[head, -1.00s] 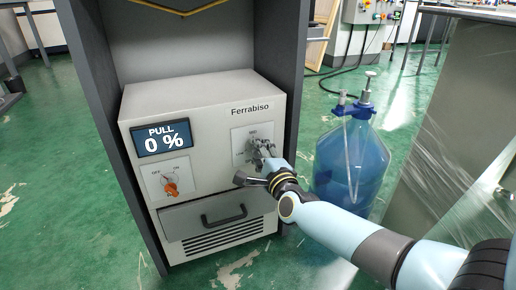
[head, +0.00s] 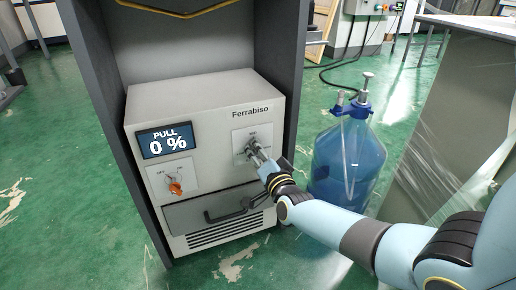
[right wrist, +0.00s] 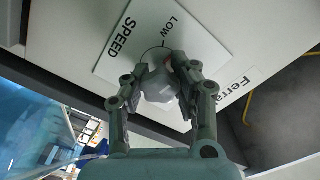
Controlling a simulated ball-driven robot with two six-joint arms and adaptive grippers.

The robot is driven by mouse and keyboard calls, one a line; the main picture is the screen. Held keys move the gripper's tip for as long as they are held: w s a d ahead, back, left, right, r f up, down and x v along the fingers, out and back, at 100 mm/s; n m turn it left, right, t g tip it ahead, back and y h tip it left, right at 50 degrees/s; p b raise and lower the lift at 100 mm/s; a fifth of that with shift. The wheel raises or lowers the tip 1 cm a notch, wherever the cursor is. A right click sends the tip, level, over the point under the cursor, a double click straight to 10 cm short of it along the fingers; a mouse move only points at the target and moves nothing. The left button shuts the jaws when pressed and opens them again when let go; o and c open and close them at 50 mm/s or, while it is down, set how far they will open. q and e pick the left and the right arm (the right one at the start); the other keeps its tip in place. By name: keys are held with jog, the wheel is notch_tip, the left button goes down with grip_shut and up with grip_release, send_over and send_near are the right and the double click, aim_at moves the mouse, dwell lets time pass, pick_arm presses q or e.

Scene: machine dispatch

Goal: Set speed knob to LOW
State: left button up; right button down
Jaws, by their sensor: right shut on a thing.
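The speed knob (right wrist: 160,86) is a pale grey knob on a white plate (right wrist: 112,48) marked SPEED and LOW, seen in the right wrist view. My right gripper (right wrist: 162,72) is shut on the knob, one finger on each side. In the head view my right gripper (head: 256,151) is at the plate (head: 240,135) on the upper right of the Ferrabiso machine's front (head: 213,125) and covers most of the knob. My left gripper is not in view.
The machine's display (head: 166,140) reads PULL 0 %. An orange knob (head: 175,187) sits below it, and a drawer handle (head: 226,211) lies under my right gripper. Dark cabinet sides flank the machine. A blue bottle (head: 347,155) stands on the floor to the right.

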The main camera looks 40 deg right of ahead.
jog(key=n, duration=0.1)
jog(key=n+p, duration=0.1)
jog(key=n, duration=0.1)
jog(key=shift+s+f+n, duration=0.2)
jog(key=shift+n, duration=0.1)
jog(key=n, duration=0.2)
jog(key=shift+a+n+p, duration=0.1)
jog(key=shift+n+p, duration=0.2)
jog(key=shift+p, duration=0.05)
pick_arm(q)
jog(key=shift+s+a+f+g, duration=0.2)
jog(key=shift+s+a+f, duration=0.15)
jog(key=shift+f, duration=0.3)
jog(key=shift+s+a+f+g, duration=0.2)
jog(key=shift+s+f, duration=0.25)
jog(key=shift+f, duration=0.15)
pick_arm(e)
jog(key=shift+f+n, duration=0.1)
jog(key=shift+n, duration=0.3)
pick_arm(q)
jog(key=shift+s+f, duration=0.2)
